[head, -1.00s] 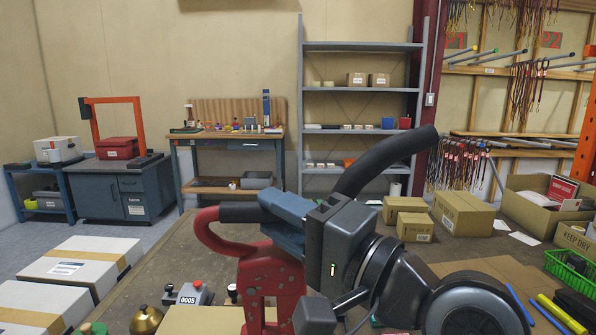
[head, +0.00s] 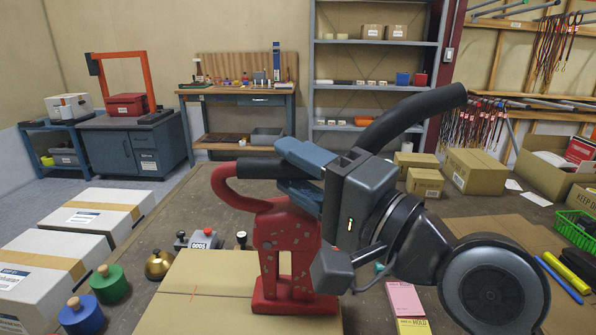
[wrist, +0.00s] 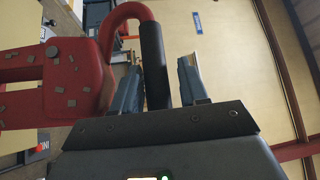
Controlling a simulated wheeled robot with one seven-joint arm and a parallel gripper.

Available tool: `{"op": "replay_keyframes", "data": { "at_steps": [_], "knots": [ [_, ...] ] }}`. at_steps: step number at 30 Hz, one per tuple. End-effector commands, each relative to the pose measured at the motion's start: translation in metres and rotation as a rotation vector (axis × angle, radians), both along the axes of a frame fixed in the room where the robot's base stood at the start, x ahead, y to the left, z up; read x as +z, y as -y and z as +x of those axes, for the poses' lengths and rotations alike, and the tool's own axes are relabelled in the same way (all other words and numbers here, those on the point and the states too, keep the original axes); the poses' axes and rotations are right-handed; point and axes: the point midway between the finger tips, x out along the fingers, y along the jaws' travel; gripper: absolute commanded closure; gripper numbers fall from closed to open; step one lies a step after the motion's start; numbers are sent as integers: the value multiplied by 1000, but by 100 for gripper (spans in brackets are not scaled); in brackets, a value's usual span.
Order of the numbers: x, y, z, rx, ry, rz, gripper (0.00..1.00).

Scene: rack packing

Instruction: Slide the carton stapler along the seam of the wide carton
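The red carton stapler (head: 270,232) stands upright with its base on the brown wide carton (head: 205,283). Its black handle (head: 250,169) points right from the red loop at its top. My gripper (head: 279,168) is at that handle, with one blue finger on each side. In the wrist view the black handle (wrist: 155,65) lies between the two fingers of my gripper (wrist: 160,62). A narrow gap seems to show beside the right finger, so I cannot tell whether they press on the handle. The red stapler body (wrist: 75,80) fills the left there. My arm hides the carton's right part.
A counter marked 0005 (head: 200,241) and a brass weight (head: 158,264) stand behind the wide carton. Green (head: 110,283) and blue (head: 82,316) weights and white cartons (head: 90,217) are at left. Pink and yellow pads (head: 405,300) and a green basket (head: 577,228) are at right.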

Motion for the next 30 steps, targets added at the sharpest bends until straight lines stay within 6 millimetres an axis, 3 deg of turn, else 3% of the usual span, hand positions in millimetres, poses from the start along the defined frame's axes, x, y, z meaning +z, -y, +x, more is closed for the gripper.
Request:
{"op": "replay_keyframes", "data": {
  "at_steps": [7,17,30],
  "knots": [
    [0,0,0,1,-1,-1,38],
    [-7,4,-3,0,-11,-6,38],
    [-12,52,-44,-1,-4,-1,38]
  ]
}}
